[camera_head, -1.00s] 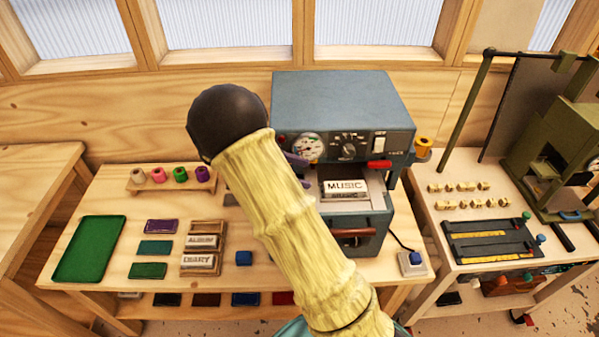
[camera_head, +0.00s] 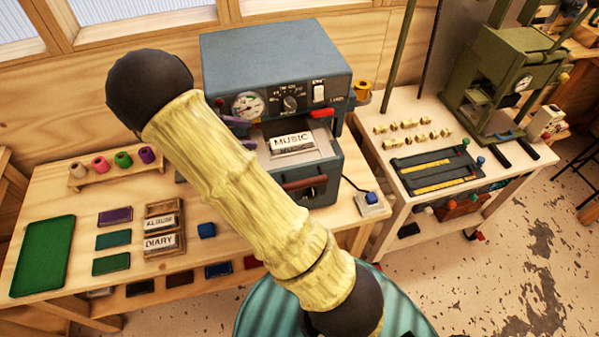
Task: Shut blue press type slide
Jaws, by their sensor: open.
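The blue press (camera_head: 275,60) stands on the wooden bench, with a gauge, knob and switch on its front. Below its head, the type slide (camera_head: 322,148) extends toward me, bearing a MUSIC type block (camera_head: 292,143). A red-brown handle (camera_head: 306,182) is at the front, below the block. My yellow arm crosses in front of the press's left side. Two purple fingers of my gripper (camera_head: 243,132) show past the arm at the left of the slide opening. They are apart and nothing shows between them. The rest of the gripper is hidden behind my arm.
A green tray (camera_head: 45,257), ink pads, ALBUM and DIARY type blocks (camera_head: 160,230) and a spool rack (camera_head: 112,165) are left. A blue button box (camera_head: 371,202) is right of the press. A second table (camera_head: 400,150) and green press (camera_head: 505,80) stand further right.

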